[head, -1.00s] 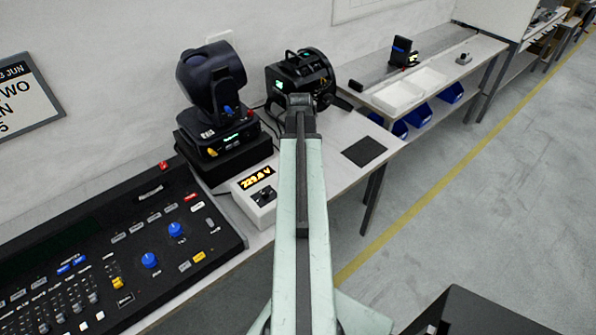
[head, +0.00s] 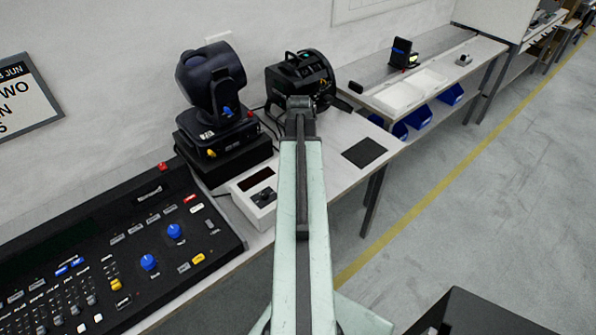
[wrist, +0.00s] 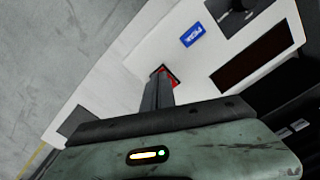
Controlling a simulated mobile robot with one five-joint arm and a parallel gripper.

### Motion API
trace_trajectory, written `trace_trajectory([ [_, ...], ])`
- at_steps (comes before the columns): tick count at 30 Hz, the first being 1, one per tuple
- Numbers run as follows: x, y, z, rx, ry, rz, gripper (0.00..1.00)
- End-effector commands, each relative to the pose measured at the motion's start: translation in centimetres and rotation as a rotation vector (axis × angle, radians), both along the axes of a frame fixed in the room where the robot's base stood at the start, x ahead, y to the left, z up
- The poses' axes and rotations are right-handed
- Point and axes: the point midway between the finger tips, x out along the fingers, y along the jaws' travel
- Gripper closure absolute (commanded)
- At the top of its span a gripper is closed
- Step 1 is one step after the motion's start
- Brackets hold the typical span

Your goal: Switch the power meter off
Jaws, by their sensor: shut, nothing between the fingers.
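The power meter (head: 262,208) is a white box on the bench, left of my arm, with a black knob on its front. Its display (head: 258,179) is dark. The wrist view also shows the meter's white case (wrist: 200,75), with the dark display (wrist: 252,57), the knob and a blue label. My gripper (wrist: 160,82) is shut and empty. Its fingertips are at a red switch (wrist: 173,77) on the meter's case and partly hide it. I cannot tell whether they touch. In the head view my arm hides the fingertips and that switch.
A moving-head light (head: 212,95) stands behind the meter, and a black par can (head: 300,78) behind my arm. A lighting console (head: 110,245) lies at left. A dark square pad (head: 364,152) lies right of my arm.

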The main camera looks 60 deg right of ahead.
Motion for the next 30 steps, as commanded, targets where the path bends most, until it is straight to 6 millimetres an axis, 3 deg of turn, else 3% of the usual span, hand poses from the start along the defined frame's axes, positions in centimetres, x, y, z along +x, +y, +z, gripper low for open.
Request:
trace_trajectory([
  [3, 0.0, 0.0, 1.6, 0.000, 0.000, 0.000, 1.00],
  [19, 0.0, 0.0, 6.5, 0.000, 0.000, 0.001, 1.00],
  [30, 0.0, 0.0, 6.5, 0.000, 0.000, 0.001, 1.00],
])
